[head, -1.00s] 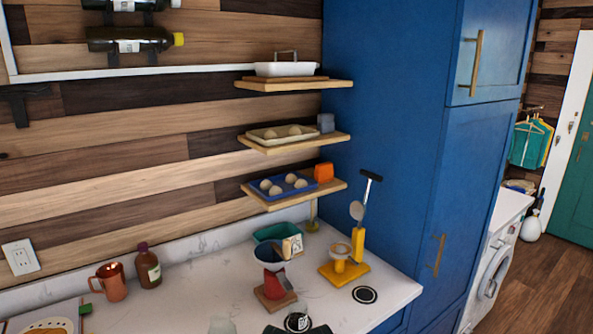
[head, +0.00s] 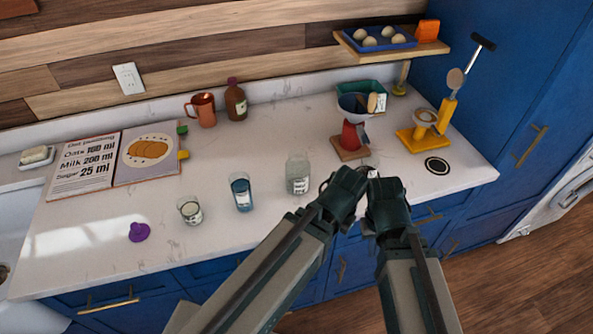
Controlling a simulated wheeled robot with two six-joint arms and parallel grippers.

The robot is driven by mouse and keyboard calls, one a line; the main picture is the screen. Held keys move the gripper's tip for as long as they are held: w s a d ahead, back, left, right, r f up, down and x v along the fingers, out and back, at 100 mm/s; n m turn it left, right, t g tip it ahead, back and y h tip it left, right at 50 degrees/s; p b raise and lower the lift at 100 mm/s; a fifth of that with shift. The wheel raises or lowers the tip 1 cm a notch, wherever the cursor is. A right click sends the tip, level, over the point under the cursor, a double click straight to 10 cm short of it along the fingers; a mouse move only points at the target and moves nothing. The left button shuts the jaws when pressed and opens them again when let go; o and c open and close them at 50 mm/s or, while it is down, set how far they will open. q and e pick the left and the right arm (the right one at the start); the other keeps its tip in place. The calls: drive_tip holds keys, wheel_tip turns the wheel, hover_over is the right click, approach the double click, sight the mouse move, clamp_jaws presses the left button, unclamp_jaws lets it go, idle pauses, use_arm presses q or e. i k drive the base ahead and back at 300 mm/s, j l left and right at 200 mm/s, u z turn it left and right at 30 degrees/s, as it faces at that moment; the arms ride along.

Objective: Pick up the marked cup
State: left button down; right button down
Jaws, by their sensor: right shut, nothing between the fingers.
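Several vessels stand upright on the white counter. A short clear glass (head: 190,210) has a pale label. A blue glass (head: 241,192) also has a pale label. A taller clear jar (head: 298,174) has a white label. A copper mug (head: 203,110) stands further back with no mark I can see. I cannot tell for sure which is the marked cup. My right gripper (head: 374,174) is shut and empty near the counter's front edge, right of the jar. My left gripper (head: 340,183) is close beside it; its fingers are not clear. Neither touches a vessel.
The front middle has free room.

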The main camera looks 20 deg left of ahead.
sight(369, 164)
drive_tip(key=k+j+u, duration=0.2)
drive_tip(key=k, duration=0.45)
drive_tip(key=l+u, duration=0.1)
drive_tip(key=u, duration=1.25)
drive_tip(key=k+l, duration=0.1)
drive_tip(key=l, duration=0.3)
drive_tip(key=k+l, duration=0.1)
drive_tip(key=l, duration=0.3)
drive_tip(key=k+l, duration=0.15)
drive_tip(key=l, duration=0.25)
drive_tip(key=i+l, duration=0.4)
